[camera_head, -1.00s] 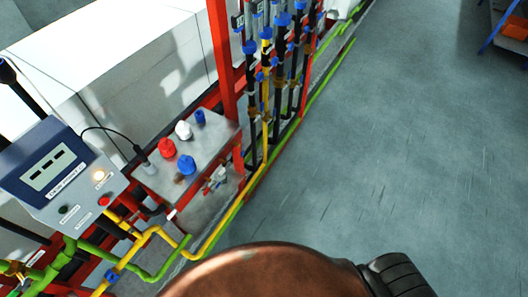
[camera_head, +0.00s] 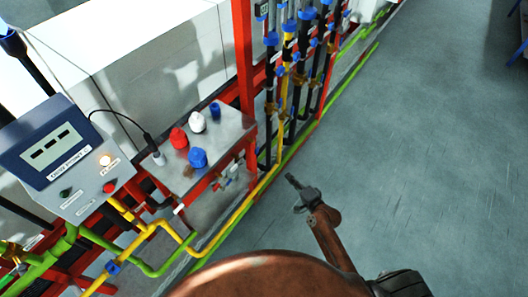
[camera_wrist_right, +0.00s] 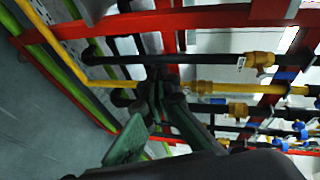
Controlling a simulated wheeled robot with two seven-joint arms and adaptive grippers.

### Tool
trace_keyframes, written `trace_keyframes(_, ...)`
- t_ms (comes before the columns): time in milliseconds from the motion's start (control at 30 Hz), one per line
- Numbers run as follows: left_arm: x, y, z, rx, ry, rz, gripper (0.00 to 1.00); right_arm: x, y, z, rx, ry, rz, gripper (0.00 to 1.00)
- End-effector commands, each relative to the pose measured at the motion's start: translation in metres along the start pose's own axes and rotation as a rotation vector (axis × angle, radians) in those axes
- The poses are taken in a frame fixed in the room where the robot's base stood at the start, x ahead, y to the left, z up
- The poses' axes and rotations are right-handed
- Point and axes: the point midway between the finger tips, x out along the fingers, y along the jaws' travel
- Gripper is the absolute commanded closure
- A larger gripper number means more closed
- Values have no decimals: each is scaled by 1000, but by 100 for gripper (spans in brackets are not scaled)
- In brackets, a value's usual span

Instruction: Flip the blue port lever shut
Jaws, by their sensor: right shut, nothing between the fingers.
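A grey metal box (camera_head: 222,143) stands left of centre in the head view, with a blue knob (camera_head: 198,158) near its front edge. Small fittings (camera_head: 226,180) with red and pale parts sit on the box's front side. They are too small for me to tell which is the blue port lever. My right gripper (camera_head: 291,180) is shut and empty, out over the floor to the right of the box and apart from it. In the right wrist view its dark green fingers (camera_wrist_right: 160,82) are together in front of pipes. My left gripper is not in view.
A red knob (camera_head: 179,138), a white knob (camera_head: 198,122) and a second blue knob (camera_head: 215,110) stand on the box. A control panel (camera_head: 62,160) is at left. Vertical pipes (camera_head: 290,80) and a red post (camera_head: 243,55) stand behind.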

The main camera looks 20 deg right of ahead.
Motion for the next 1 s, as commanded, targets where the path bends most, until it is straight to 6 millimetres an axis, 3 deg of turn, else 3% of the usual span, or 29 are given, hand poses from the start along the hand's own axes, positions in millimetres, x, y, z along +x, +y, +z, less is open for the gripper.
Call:
trace_keyframes(33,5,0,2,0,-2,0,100,2,-36,-1,53,-8,-70,100)
trace_keyframes(100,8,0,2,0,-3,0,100,2,-78,-2,121,-24,-147,100)
trace_keyframes(200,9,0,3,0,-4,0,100,-2,-116,-1,180,-45,-214,100)
trace_keyframes(267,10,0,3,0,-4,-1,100,-3,-128,-1,201,-53,-234,100)
trace_keyframes(733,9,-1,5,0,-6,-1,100,1,-136,0,210,-56,-245,100)
trace_keyframes(1000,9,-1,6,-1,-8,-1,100,44,-148,1,210,-57,-247,100)
